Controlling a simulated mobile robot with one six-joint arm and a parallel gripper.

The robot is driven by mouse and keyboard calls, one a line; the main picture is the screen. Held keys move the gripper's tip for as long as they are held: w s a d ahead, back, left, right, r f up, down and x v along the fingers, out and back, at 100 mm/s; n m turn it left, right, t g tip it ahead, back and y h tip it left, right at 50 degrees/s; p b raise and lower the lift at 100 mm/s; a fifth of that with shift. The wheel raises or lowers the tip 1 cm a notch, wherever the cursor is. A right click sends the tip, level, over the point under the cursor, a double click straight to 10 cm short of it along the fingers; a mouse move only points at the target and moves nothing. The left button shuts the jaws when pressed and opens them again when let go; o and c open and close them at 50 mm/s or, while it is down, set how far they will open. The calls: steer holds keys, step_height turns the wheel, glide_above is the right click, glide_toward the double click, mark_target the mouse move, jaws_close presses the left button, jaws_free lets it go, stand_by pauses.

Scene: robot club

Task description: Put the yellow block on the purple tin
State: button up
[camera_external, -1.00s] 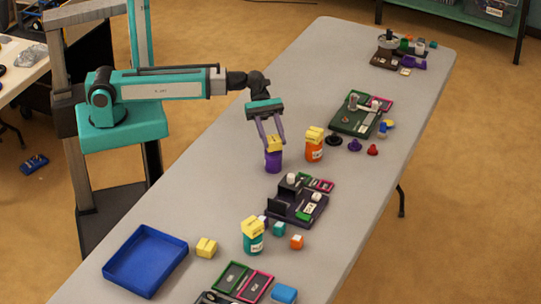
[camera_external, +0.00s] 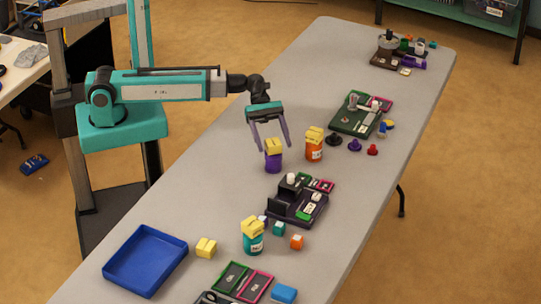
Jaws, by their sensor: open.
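The purple tin (camera_external: 273,164) stands upright on the grey table, near the middle. A yellow block (camera_external: 273,146) rests on top of it. My gripper (camera_external: 273,147) is open, its two fingers spread on either side of the yellow block. A gap shows between the fingers and the block. Other yellow blocks are in view: one (camera_external: 314,134) on the orange tin (camera_external: 314,152), one (camera_external: 253,225) on the teal tin (camera_external: 254,245), and one (camera_external: 206,248) on the table beside the blue tray.
The blue tray (camera_external: 146,290) at the front left is empty. A dark organiser (camera_external: 290,212) sits just in front of the purple tin. A green tray (camera_external: 345,122) and dark, purple and red pieces (camera_external: 355,145) lie to the right.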

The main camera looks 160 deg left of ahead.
steer(key=b+v, duration=0.1)
steer(key=v, duration=1.1)
stand_by(0.9)
